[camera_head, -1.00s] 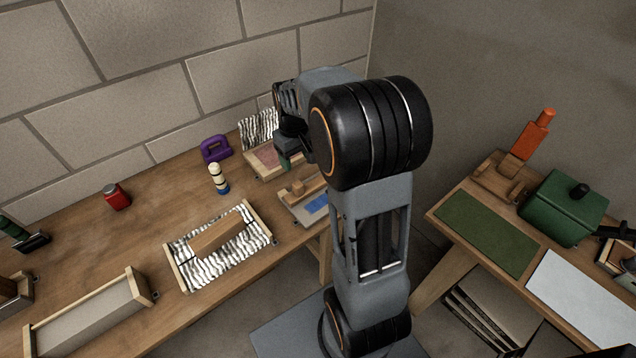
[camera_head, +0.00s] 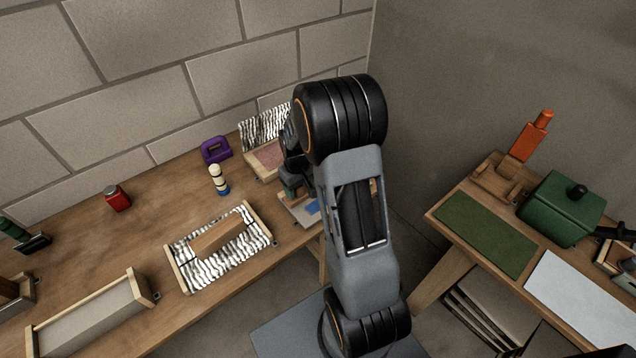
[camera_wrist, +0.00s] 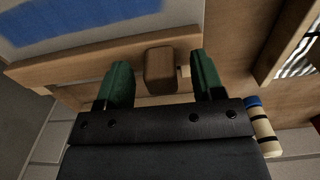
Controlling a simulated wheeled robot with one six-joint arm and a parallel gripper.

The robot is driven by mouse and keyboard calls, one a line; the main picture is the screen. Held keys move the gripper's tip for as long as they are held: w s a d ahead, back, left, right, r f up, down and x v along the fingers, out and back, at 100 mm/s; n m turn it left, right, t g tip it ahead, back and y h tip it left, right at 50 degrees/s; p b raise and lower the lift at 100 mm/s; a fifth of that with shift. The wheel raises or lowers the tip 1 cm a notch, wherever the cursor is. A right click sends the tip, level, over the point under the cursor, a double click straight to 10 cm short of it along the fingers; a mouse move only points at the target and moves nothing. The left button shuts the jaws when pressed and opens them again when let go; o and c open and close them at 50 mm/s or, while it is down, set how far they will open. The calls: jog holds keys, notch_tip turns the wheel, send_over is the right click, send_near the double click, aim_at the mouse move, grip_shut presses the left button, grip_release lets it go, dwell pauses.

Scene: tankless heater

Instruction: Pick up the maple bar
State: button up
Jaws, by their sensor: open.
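My gripper (camera_head: 292,188), with green fingers, is low over the blue-patched tray (camera_head: 301,212) on the long table. In the wrist view the gripper (camera_wrist: 161,66) is open, its two fingers either side of a small brown wooden block (camera_wrist: 160,72) at the tray's wooden edge (camera_wrist: 95,62). A gap shows on both sides of the block. My arm hides much of this tray in the head view. Another wooden bar (camera_head: 217,235) lies on the striped tray (camera_head: 205,269), apart from my gripper. I cannot tell by looks which piece is the maple bar.
A banded cream peg (camera_head: 217,180) stands near the gripper; it also shows in the wrist view (camera_wrist: 264,135). A purple handled object (camera_head: 215,150), a red canister (camera_head: 117,198) and a long box (camera_head: 95,318) are on the table. The table's left middle is clear.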

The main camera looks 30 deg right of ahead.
jog(key=shift+f, duration=0.35)
grip_shut()
dwell(0.4)
jog(key=shift+r, duration=0.1)
